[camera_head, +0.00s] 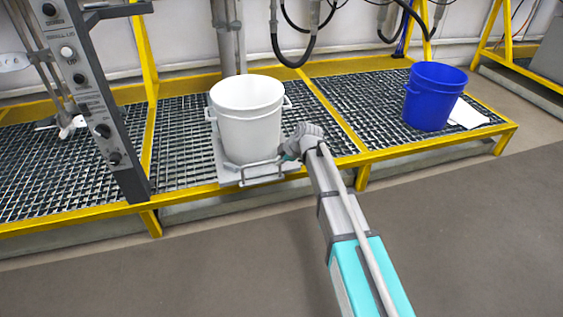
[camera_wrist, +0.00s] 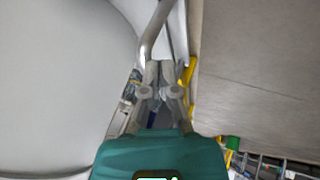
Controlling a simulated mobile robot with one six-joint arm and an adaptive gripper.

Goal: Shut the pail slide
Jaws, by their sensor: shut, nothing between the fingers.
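The white pail (camera_head: 247,130) stands upright on the pail slide (camera_head: 222,163), a light grey plate at the front edge of the grating platform. The slide juts out a little past the yellow front rail. A metal bar handle (camera_head: 262,163) runs along the slide's front. My gripper (camera_head: 287,154) is at the handle's right end, just right of the pail. In the wrist view the fingers (camera_wrist: 160,78) are together and empty, close to a curved metal bar (camera_wrist: 152,35). The pail's wall (camera_wrist: 60,85) fills the left side. Whether the fingers touch the bar cannot be told.
A blue pail (camera_head: 433,98) and a white sheet (camera_head: 468,115) are on the grating at right. A dark grey control column (camera_head: 88,85) stands at left. Hoses hang behind the platform. The floor (camera_head: 190,265) in front is clear.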

